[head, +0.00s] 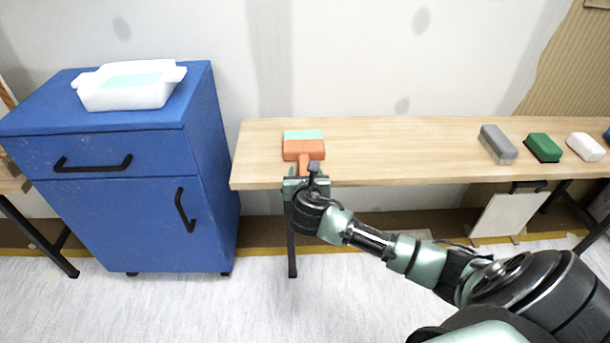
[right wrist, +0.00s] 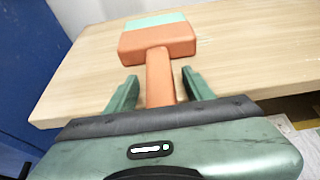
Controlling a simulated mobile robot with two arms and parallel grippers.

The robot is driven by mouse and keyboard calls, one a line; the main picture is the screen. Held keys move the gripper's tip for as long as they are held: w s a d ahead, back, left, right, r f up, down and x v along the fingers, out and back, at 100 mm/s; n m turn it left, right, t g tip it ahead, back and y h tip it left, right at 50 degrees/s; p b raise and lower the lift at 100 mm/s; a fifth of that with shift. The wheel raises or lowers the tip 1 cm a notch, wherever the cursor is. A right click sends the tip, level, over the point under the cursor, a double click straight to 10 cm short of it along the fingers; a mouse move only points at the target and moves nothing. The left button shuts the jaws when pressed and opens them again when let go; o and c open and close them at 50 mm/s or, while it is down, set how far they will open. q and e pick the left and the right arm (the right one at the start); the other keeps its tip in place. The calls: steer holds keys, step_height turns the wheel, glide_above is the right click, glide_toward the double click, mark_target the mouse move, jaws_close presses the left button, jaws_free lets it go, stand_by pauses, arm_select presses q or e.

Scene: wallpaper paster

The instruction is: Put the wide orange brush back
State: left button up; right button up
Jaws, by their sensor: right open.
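The wide orange brush (head: 303,149) lies at the left end of the wooden table, its pale mint bristle end toward the wall and its handle toward the front edge. In the right wrist view the brush (right wrist: 157,42) shows with its handle between the two green fingers. My right gripper (head: 306,181) is at the table's front edge; in the right wrist view the gripper (right wrist: 155,88) is open around the handle, with gaps at both sides. My left gripper is in neither view.
A blue cabinet (head: 100,205) stands left of the table (head: 400,150), with a white tray (head: 128,95) holding mint-coloured content on top. Grey (head: 497,143), green (head: 543,147) and white (head: 585,146) blocks lie at the table's right. The table's middle is clear.

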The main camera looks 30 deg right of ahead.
steer(key=p+v, duration=0.2)
steer(key=v, duration=0.1)
steer(key=shift+a+r+p, duration=0.2)
steer(key=shift+r+p, duration=0.1)
steer(key=shift+r, duration=0.05)
steer(key=p+v, duration=0.1)
steer(key=v, duration=0.2)
steer(key=shift+s+a, duration=0.15)
steer(key=shift+a, duration=0.15)
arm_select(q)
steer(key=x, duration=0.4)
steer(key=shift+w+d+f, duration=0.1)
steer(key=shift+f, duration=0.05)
arm_select(e)
steer(key=s+a+f+m+g+y, duration=0.2)
steer(key=s+a+f+m, duration=0.2)
steer(key=s+m, duration=0.5)
steer(key=s+a+f+m+g+y, duration=0.2)
steer(key=s+f+m, duration=0.4)
steer(key=s+m, duration=0.3)
steer(key=s+a+f+m+g+y, duration=0.3)
steer(key=s+a+f+m+g, duration=0.1)
steer(key=s+a+m, duration=0.3)
steer(key=s+f+m, duration=0.1)
steer(key=s+m, duration=0.1)
steer(key=shift+s+f+m, duration=0.2)
steer(key=shift+f+m, duration=0.15)
steer(key=shift+m, duration=0.05)
steer(key=shift+a, duration=0.15)
